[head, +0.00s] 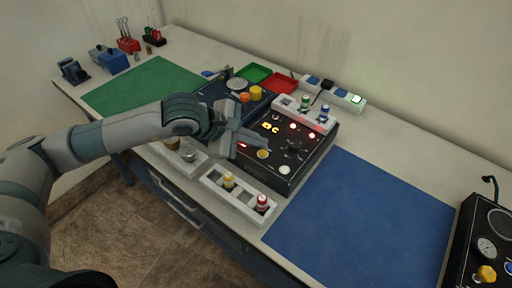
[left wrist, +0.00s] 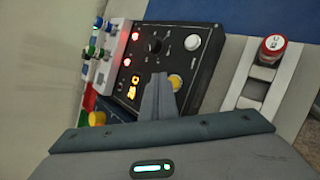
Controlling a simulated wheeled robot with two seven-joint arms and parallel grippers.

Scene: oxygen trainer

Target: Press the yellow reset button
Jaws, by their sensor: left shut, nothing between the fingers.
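A round yellow button (head: 263,154) sits on the black control panel (head: 318,158) near its front edge. In the left wrist view the button (left wrist: 176,82) shows just right of my fingertips, partly hidden by them. My left gripper (head: 262,141) is shut and empty, with its fingertips over the panel close to the button. The shut fingers also show in the left wrist view (left wrist: 159,84). I cannot tell whether they touch the panel. My right gripper is not in view.
The panel also carries a dark knob (head: 293,145), a white button (head: 285,169) and lit red lamps. A white holder (head: 239,196) with yellow- and red-capped bottles stands in front. A blue mat (head: 362,220) lies to the right. Another instrument box (head: 470,240) stands at the far right.

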